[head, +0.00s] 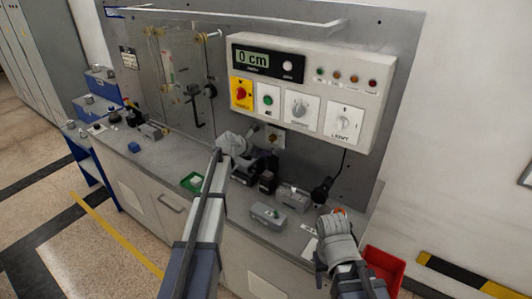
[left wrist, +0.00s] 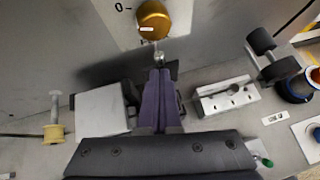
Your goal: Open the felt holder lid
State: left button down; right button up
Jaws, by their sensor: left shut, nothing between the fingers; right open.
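I cannot tell for certain which item is the felt holder. A light grey box (left wrist: 102,110) with a flat top stands left of my left fingers in the left wrist view. A grey block with a slotted top (left wrist: 223,95) stands to their right; it also shows in the head view (head: 292,197). My left gripper (head: 264,163) is shut and empty, low before the panel's gold knob (head: 275,138). Its purple fingers (left wrist: 158,85) point at a small silver ball under the gold knob (left wrist: 153,20). My right gripper (head: 319,262) is open near the bench's right end.
A black corded tool (head: 322,190) stands to the right. A red bin (head: 385,268) is beyond the bench's right end.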

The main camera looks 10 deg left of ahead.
pick_arm(q)
jog(key=p+v, duration=0.7)
jog(key=v, duration=0.5)
jog(key=shift+s+a+f, duration=0.15)
jog(key=shift+s+a, duration=0.15)
jog(key=shift+s, duration=0.05)
jog(key=s+d+f+m+g+b, duration=0.1)
jog(key=s+d+f+m+g, duration=0.25)
jog(key=s+d+m, duration=0.45)
jog(key=s+d+f+m+g+b, duration=0.1)
jog(key=s+d+f+m+g, duration=0.1)
jog(key=s+d+f+m, duration=0.55)
jog(key=s+d+f+m+g+y+b, duration=0.1)
jog(key=s+d+m+g+y, duration=0.1)
jog(key=s+m, duration=0.6)
jog(key=s+d+f+m+g+y+b, duration=0.1)
jog(key=s+d+m+y, duration=0.3)
jog(key=s+m, duration=0.5)
jog(key=shift+s+m+g+y, duration=0.35)
jog(key=shift+m+g, duration=0.1)
jog(key=shift+g, duration=0.1)
